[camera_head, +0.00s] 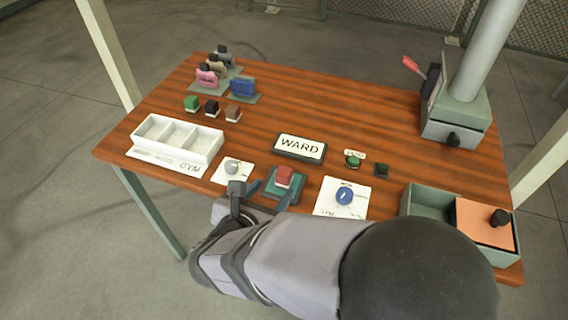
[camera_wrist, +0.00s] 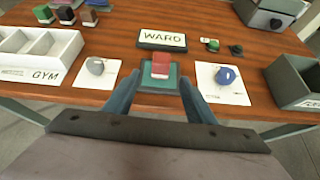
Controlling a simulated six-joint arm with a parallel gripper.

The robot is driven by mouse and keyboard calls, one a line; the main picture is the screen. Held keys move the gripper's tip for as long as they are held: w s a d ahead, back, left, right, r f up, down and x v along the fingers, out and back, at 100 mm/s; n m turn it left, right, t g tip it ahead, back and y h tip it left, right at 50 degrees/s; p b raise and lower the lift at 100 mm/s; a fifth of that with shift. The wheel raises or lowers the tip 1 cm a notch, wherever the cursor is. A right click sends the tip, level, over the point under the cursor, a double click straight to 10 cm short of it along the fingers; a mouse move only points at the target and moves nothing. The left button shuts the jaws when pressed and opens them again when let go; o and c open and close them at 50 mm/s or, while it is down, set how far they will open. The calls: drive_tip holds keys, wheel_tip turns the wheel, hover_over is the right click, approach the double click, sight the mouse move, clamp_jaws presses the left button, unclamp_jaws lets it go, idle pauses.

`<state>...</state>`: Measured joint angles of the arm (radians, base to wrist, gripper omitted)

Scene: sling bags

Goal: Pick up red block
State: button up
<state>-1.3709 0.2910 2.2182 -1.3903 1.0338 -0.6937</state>
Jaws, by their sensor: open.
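The red block (camera_head: 284,174) sits on a small dark green pad (camera_head: 283,187) near the front edge of the table, in front of the WARD sign. In the wrist view the red block (camera_wrist: 160,66) is at the centre, upright on the green pad (camera_wrist: 159,83). My gripper (camera_head: 250,192) is open and empty, at the table's front edge just short of the pad. In the wrist view its two fingers (camera_wrist: 160,88) are spread, one to each side of the pad, with the block beyond and between them. I cannot tell exactly how high the fingertips are.
The WARD sign (camera_head: 300,148) stands behind the block. A grey knob (camera_head: 233,166) on white card is left, a blue knob (camera_head: 345,196) right. A white GYM tray (camera_head: 178,140) is farther left; a green box (camera_head: 430,202) with orange lid is at right. The table's middle back is clear.

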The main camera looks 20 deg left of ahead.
sight(283, 174)
drive_tip(key=shift+w+r+p+x, duration=0.15)
drive_tip(key=shift+r+p+x, duration=0.05)
drive_tip(key=shift+x, duration=1.05)
drive_tip(key=shift+w+r+p+x, duration=0.1)
drive_tip(key=shift+r+p+x, duration=0.15)
drive_tip(key=shift+x, duration=1)
drive_tip(key=shift+w+r+p+x, duration=0.15)
drive_tip(key=shift+r+p+x, duration=0.05)
drive_tip(key=shift+x, duration=1)
drive_tip(key=shift+c, duration=0.6)
drive_tip(key=c, duration=1)
